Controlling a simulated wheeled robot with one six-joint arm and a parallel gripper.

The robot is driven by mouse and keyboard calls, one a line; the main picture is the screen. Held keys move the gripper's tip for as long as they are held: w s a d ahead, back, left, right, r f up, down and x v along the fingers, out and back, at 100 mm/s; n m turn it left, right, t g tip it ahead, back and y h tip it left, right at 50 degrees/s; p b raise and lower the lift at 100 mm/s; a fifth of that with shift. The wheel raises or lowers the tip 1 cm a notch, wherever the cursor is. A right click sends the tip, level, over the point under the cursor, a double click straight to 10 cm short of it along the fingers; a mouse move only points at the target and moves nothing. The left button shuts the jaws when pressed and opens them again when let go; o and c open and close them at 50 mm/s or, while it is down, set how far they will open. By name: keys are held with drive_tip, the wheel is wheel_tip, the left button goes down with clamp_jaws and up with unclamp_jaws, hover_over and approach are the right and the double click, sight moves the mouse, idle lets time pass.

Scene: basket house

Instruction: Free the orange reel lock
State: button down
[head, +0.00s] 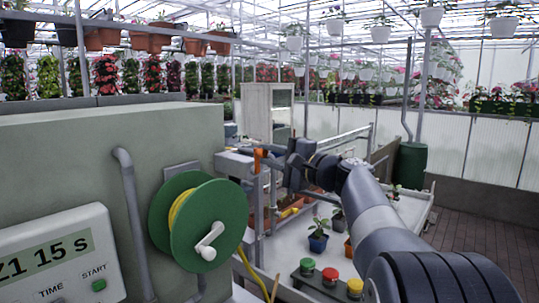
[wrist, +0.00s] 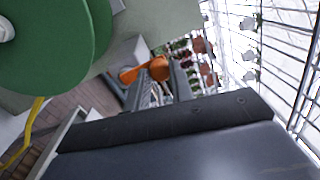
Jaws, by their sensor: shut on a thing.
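The orange reel lock (head: 257,160) is a small lever to the right of the green hose reel (head: 212,238). In the wrist view the orange lock (wrist: 157,67) shows its rounded end between my two dark fingers, with its narrower part reaching left. My gripper (head: 272,163) comes from the right and is shut on the lock; it also shows in the wrist view (wrist: 158,82). The reel carries yellow hose (head: 178,212) and a white crank handle (head: 210,241). The lock's mount is partly hidden.
A grey-green wall block with a timer panel (head: 55,262) stands at the left. Red, green and yellow buttons (head: 330,276) and a blue pot (head: 318,243) sit on the bench below my arm. Metal rails (head: 340,138) run behind the gripper.

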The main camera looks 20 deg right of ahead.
drive_tip(key=shift+d+m, duration=0.15)
drive_tip(key=shift+m, duration=0.15)
idle(0.4)
drive_tip(key=c, duration=1.2)
unclamp_jaws()
drive_tip(key=shift+w, duration=0.1)
drive_tip(key=shift+c, duration=0.2)
drive_tip(key=b+v, duration=0.3)
drive_tip(key=v, duration=0.7)
drive_tip(key=shift+s+d, duration=0.2)
drive_tip(key=shift+s, duration=0.2)
